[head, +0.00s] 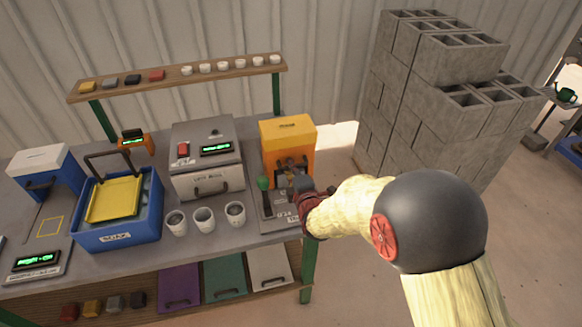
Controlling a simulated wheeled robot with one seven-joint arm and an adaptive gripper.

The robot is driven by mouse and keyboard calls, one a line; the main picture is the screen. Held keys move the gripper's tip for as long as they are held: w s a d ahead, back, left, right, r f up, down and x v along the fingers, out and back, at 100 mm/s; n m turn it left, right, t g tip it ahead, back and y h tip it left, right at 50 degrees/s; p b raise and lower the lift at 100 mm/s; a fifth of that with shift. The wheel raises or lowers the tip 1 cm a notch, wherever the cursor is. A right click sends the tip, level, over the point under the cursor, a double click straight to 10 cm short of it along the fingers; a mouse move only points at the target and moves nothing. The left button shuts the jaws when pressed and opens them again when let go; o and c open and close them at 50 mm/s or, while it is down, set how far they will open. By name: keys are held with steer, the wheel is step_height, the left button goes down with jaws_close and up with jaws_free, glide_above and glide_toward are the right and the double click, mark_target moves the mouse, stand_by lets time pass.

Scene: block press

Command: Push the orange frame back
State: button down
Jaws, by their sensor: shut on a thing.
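The orange frame (287,137) is a tall yellow-orange box-like body at the right end of the workbench. It stands at the back of a grey base plate (268,212). A lever with a green knob (263,184) rises from the left of that plate. My gripper (291,172) is at the lower front of the orange frame, above the plate. It is shut on a part there; the gripper hides the exact place of the grip. My arm comes in from the right.
Left of the frame stands a grey machine (205,158) with a green display. White cups (204,220) stand before it. A blue bin (117,208) with a yellow tray is farther left. A shelf (180,77) runs behind. Concrete blocks (440,90) are stacked to the right.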

steer(key=r+b+x, duration=0.2)
steer(key=x, duration=0.7)
steer(key=r+b+x, duration=0.1)
steer(key=b+x, duration=0.2)
steer(key=x, duration=0.6)
steer(key=shift+w+a+r+b, duration=0.2)
steer(key=shift+w+r+b, duration=0.1)
steer(key=shift+w+r, duration=0.1)
steer(key=c, duration=2.2)
jaws_free()
steer(key=v, duration=1.2)
steer(key=shift+d, duration=0.1)
